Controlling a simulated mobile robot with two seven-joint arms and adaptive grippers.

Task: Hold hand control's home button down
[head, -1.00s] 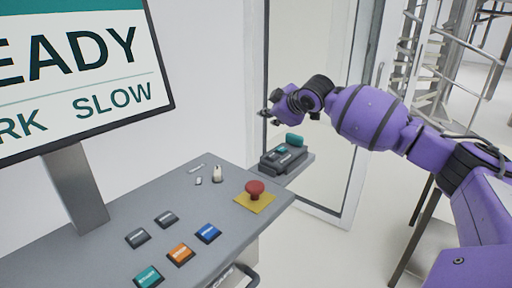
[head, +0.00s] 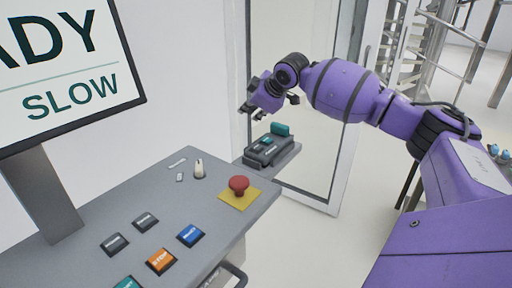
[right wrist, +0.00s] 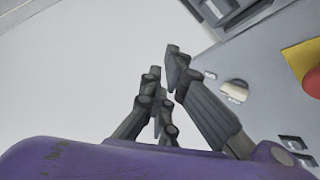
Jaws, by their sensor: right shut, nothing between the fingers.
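The hand control (head: 262,154) is a dark box with small dark and teal buttons and a teal block at its back. It sits on a small grey shelf beside the console. Which button is home is too small to read. My right gripper (head: 249,111) is shut and empty, above the hand control and a little to its left, apart from it. In the right wrist view the fingers (right wrist: 166,78) point up the picture, and part of the hand control (right wrist: 222,10) shows at the top edge. My left gripper is not in view.
The grey console (head: 130,210) carries a red mushroom button (head: 239,185) on a yellow plate, a white knob (head: 199,168) and several coloured buttons. A screen (head: 65,70) stands at the left. A framed glass panel (head: 290,50) stands behind the shelf.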

